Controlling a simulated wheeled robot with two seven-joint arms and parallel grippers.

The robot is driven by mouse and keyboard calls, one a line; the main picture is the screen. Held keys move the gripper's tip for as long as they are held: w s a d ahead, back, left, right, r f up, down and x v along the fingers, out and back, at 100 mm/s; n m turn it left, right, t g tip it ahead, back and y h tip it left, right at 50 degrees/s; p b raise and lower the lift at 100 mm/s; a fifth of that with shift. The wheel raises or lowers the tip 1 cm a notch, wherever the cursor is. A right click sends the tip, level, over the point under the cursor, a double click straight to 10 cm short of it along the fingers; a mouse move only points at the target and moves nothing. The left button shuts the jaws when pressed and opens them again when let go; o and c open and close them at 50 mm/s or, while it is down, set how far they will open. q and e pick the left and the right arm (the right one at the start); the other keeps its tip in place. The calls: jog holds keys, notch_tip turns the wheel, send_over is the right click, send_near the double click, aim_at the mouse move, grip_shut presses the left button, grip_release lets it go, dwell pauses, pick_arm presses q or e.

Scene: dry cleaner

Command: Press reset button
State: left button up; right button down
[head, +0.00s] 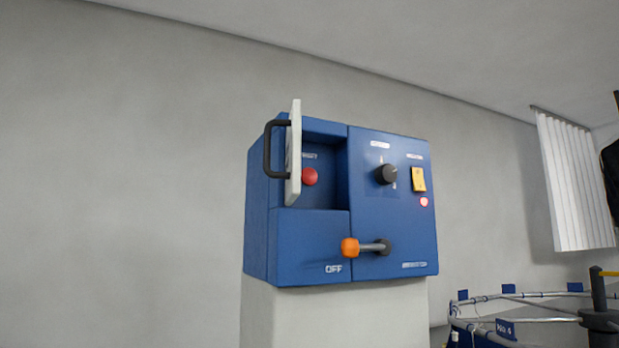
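A blue control box (390,230) stands on a pale pedestal (335,315) near the middle of the head view. A red round button (309,177) sits in a recess at its upper left, under a partly hidden label. A white cover door (294,150) with a black handle (270,150) stands open at the recess's left side. The button shows just right of the door's edge. Neither of my grippers is in view.
The box also carries a black knob (386,174), a yellow switch (418,180), a lit red lamp (424,202) and an orange-tipped lever (350,248) near "OFF". A round rail (530,296) stands at lower right. Space left of the box looks clear.

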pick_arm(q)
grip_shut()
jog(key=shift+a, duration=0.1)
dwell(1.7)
